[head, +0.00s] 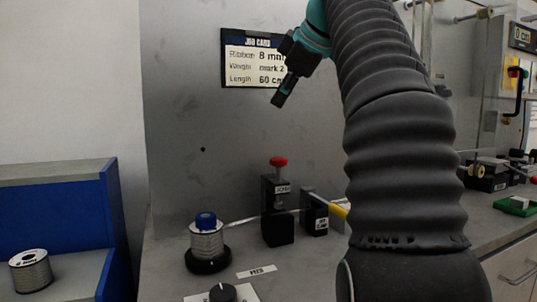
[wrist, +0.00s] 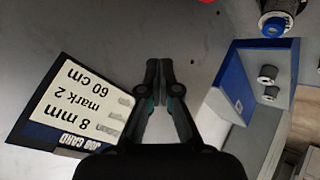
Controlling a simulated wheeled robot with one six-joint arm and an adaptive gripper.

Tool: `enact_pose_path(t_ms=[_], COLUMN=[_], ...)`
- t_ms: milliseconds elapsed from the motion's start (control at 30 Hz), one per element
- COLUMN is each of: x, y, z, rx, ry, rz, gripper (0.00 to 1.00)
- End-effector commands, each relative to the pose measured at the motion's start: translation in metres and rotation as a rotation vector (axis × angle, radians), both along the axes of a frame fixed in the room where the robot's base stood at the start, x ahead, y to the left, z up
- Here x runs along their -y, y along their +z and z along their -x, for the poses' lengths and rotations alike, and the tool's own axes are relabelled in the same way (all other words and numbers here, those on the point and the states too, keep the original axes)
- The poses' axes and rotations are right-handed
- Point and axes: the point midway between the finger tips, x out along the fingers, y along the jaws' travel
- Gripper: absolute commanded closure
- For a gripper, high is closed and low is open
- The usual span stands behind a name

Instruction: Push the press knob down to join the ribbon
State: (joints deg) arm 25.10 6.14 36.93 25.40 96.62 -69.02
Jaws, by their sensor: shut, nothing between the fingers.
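The press (head: 277,226) is a black block labelled JOIN on the bench, with a red press knob (head: 278,161) raised on a short stem on its top. The pale ribbon (head: 243,221) runs from a spool (head: 206,243) with a blue cap to the press. My gripper (head: 279,100) is shut and empty, well above the knob, in front of the back panel. In the wrist view its closed fingers (wrist: 166,64) point at the panel. A red edge at the top of the wrist view, likely the knob (wrist: 207,1), is mostly cut off.
A job card (head: 250,58) on the panel reads 8 mm, mark 2, 60 cm. A black block (head: 315,216) with a yellow handle stands right of the press. A feed dial (head: 222,292) is in front. A blue rack (head: 60,215) with a spool (head: 31,271) stands left.

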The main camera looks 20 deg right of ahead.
Motion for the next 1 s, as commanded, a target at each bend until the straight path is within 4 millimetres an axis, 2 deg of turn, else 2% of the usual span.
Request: enact_pose_path(t_ms=[567, 767, 1000], x=[0.000, 0.000, 0.000], y=[-0.002, -0.015, -0.038], z=[0.000, 0.001, 0.001], rx=[-0.001, -0.001, -0.001], ry=[-0.001, 0.002, 0.001], rz=[0.001, 0.001, 0.000], gripper=[1.00, 1.00, 1.00])
